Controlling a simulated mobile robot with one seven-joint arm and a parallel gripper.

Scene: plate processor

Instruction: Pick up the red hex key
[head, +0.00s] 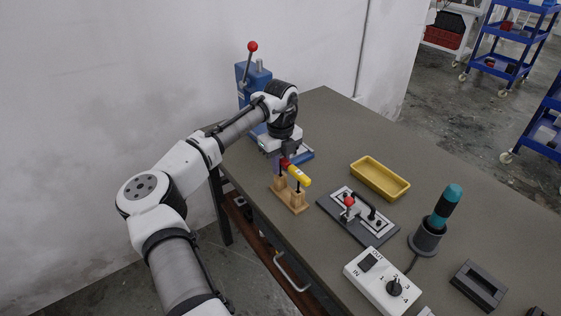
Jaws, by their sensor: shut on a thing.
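A small wooden stand (291,196) sits near the table's left edge in the head view. Above it are a red piece (286,163), which looks like the red hex key's handle, a yellow handle (299,176) in front of it, and a purple piece (277,166) at its left. My gripper (285,158) points down over the stand and is shut on the red hex key. The fingertips are small and partly hidden. I cannot tell whether the key's lower end is in the stand.
A blue press (255,84) with a red-knobbed lever stands behind my gripper. A yellow tray (380,178), a toggle-clamp plate (360,216), a teal-handled tool in a dark holder (427,236) and a white switch box (381,284) lie to the right. The table's far right is clear.

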